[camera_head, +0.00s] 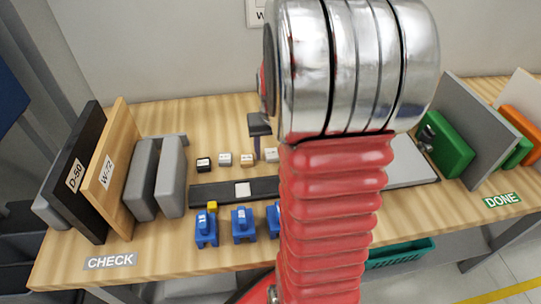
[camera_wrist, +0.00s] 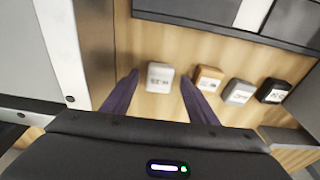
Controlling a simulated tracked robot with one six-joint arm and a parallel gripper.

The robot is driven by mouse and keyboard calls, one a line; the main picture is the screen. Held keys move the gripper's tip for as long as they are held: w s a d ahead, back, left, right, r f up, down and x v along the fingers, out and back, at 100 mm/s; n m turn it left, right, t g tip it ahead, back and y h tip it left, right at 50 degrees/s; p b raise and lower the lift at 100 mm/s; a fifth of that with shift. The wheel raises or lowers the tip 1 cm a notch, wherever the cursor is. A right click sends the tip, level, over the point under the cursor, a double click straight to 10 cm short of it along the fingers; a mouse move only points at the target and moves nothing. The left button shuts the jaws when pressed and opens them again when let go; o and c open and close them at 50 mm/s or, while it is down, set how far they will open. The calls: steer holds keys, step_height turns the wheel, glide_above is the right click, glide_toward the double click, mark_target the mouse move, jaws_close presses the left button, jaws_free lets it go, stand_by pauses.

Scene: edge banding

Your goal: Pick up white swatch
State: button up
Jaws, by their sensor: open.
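The white swatch (camera_wrist: 159,77) is a small pale block with dark print on its top. It lies on the wooden bench at one end of a row of small blocks. It also shows in the head view (camera_head: 271,155), close beside my arm. My gripper (camera_wrist: 158,76) is open, with its two dark fingers on either side of the white swatch in the wrist view. The fingers look apart from the swatch, and their height above the bench is hard to tell. In the head view my arm hides part of the bench.
A tan swatch (camera_wrist: 208,78), a grey swatch (camera_wrist: 239,92) and a black swatch (camera_wrist: 273,90) stand in the same row. A dark strip (camera_head: 215,193) with a pale square lies nearer. Blue clamps (camera_head: 243,224) stand in front. Upright boards (camera_head: 110,165) are at left, a green block (camera_head: 447,145) at right.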

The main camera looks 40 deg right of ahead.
steer(key=shift+c, duration=0.5)
steer(key=c, duration=1)
step_height(320, 180, up, 10)
stand_by(0.3)
